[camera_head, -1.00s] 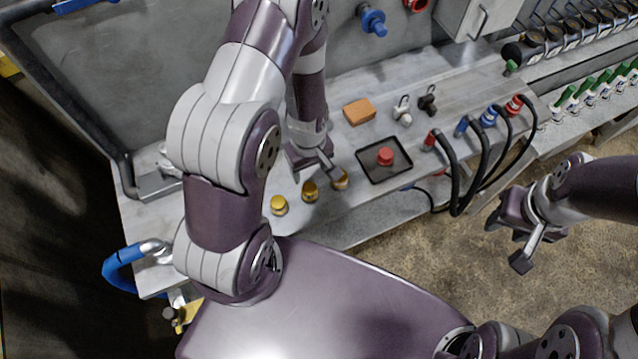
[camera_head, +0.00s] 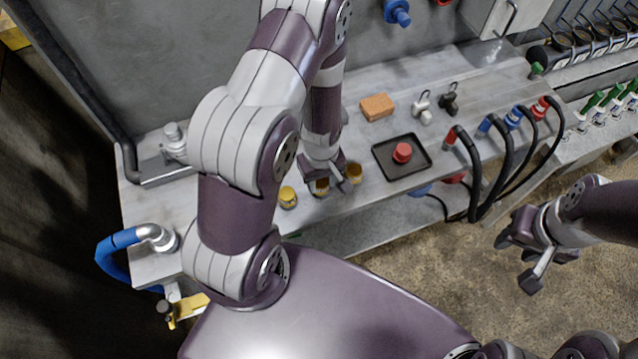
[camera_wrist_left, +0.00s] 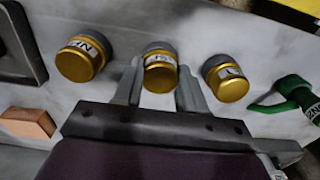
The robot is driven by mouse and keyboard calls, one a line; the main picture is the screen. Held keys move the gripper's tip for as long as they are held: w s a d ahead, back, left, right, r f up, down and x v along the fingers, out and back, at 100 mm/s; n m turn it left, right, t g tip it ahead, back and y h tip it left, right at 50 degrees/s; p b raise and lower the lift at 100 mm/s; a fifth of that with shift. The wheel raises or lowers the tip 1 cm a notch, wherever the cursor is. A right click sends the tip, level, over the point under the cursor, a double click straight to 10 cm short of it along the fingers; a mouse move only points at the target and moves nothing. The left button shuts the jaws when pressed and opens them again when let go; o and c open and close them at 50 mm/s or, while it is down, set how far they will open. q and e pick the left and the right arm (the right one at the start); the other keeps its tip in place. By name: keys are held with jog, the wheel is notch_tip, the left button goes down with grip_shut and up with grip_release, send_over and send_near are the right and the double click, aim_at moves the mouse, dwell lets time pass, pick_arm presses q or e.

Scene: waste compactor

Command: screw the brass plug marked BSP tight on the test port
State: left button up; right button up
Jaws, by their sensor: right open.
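Three brass plugs with grey upper parts and small white labels stand in a row on the steel bench. In the left wrist view they are the left plug (camera_wrist_left: 80,60), the middle plug (camera_wrist_left: 160,76) and the right plug (camera_wrist_left: 227,80). The labels are too small and slanted to read surely, so I cannot tell which is BSP. My left gripper (camera_head: 335,180) is low over the row. Its open fingers (camera_wrist_left: 159,88) are on either side of the middle plug. My right gripper (camera_head: 530,252) is open and empty, off the bench front. I cannot surely identify the test port.
A dark tray (camera_head: 382,152) with a red knob (camera_head: 402,152) and an orange block (camera_head: 377,106) lie right of the plugs. Black hoses (camera_head: 482,175) loop over the bench's right front. A blue hose (camera_head: 118,243) is at the left. A green-handled part (camera_wrist_left: 297,95) is near the plugs.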

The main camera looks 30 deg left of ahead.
aim_at(321, 181)
pick_arm(q)
jog(key=shift+r+p, duration=2.4)
jog(key=shift+r, duration=0.2)
pick_arm(e)
notch_tip(321, 181, up, 5)
jog(key=shift+f, duration=0.2)
pick_arm(q)
jog(key=shift+f, duration=0.1)
